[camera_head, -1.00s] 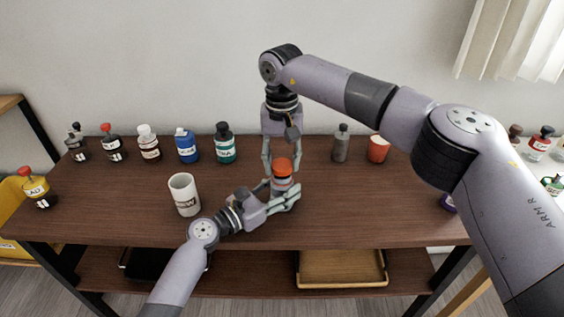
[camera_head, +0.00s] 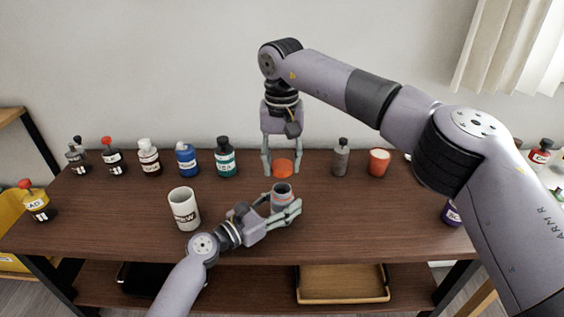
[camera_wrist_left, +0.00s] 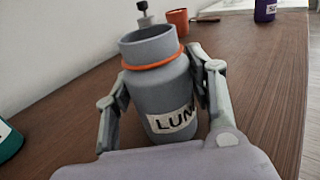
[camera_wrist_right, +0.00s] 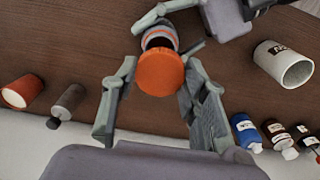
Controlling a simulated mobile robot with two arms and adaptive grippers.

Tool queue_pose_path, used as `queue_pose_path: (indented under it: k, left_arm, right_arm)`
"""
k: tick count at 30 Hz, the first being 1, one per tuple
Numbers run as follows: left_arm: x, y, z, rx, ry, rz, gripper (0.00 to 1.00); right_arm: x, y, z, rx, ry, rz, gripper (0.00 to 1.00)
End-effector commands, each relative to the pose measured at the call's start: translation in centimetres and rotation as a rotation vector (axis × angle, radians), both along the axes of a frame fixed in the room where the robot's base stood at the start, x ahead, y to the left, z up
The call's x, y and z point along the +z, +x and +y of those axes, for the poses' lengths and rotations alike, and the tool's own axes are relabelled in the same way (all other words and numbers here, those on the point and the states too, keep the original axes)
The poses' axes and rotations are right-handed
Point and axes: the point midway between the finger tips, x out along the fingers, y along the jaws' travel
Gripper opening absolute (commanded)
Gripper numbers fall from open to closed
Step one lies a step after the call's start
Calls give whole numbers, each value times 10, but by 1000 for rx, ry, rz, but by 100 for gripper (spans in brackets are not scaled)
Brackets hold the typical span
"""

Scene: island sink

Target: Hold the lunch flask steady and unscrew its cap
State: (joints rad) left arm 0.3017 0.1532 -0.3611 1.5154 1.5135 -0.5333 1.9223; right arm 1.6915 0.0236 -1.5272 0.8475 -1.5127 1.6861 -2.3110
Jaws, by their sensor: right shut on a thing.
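The grey lunch flask (camera_head: 282,200) stands upright and uncapped, its mouth open. The left wrist view shows its label and orange neck ring on the flask (camera_wrist_left: 160,95). My left gripper (camera_head: 284,206) is shut around the flask body, a finger on each side. The orange cap (camera_head: 284,168) is off the flask, between the fingertips of my right gripper (camera_head: 283,172), which points down and is shut on it. In the right wrist view the cap (camera_wrist_right: 160,73) partly covers the flask.
A white mug (camera_head: 184,208) stands left of my left gripper. Several labelled bottles line the back left, including a teal one (camera_head: 225,160). A grey bottle (camera_head: 341,158) and red cup (camera_head: 378,162) stand right of the cap. The table's front right is clear.

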Motion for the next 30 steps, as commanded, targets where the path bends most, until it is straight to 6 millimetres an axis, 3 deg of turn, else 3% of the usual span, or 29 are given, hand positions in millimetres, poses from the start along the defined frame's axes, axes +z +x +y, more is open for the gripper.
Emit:
queue_pose_path:
  k: [7, 17, 23, 30]
  left_arm:
    - [0, 0, 0, 0, 0, 0, 68]
    - [0, -1, 2, 1, 0, 0, 68]
    - [-1, -19, 23, 2, 2, 1, 68]
    - [-1, -53, 62, 2, 2, 2, 68]
  right_arm:
    - [0, 0, 0, 0, 0, 0, 7]
    - [0, 0, 0, 0, 0, 0, 7]
    - [0, 0, 0, 0, 0, 0, 7]
    - [0, 0, 0, 0, 0, 0, 7]
